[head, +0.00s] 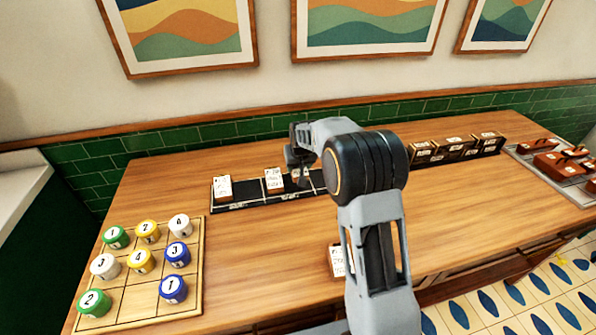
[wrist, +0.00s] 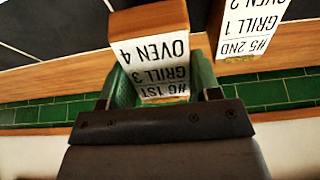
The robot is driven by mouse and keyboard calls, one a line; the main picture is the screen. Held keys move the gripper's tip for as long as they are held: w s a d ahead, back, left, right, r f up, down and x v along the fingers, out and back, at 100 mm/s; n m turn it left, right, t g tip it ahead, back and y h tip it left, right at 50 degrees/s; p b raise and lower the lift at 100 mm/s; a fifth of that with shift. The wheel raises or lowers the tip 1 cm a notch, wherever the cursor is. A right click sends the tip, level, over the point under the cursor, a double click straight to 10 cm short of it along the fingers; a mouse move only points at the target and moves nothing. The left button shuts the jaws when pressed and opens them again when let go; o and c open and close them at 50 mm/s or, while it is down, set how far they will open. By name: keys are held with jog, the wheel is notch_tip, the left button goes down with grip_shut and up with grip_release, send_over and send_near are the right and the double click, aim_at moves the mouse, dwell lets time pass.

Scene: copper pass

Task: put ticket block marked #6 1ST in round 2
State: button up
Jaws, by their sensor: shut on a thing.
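The ticket block marked #6 1ST (wrist: 160,55) is a brown block with a white label that also reads GRILL 3, OVEN 4. My gripper (wrist: 163,80) is shut on it, with a green fingertip on each side. In the head view my gripper (head: 299,153) is over the long black rail (head: 242,204), and part of the held block shows below it (head: 298,176). I cannot tell whether the block touches the rail. A block marked #5 2ND (wrist: 245,25) stands beside it, also in the head view (head: 274,181). Round markings on the rail are too small to read.
Another ticket block (head: 222,188) stands at the rail's left end. One block (head: 338,261) near the front is partly behind my arm. A wooden grid board (head: 190,292) with numbered discs is left. Dark boxes (head: 454,150) and a tray (head: 577,188) are right.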

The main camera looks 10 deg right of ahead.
aim_at(298, 172)
jog(key=shift+w+f, duration=0.15)
jog(key=shift+f, duration=1.55)
jog(key=shift+f, duration=0.2)
jog(key=o, duration=1)
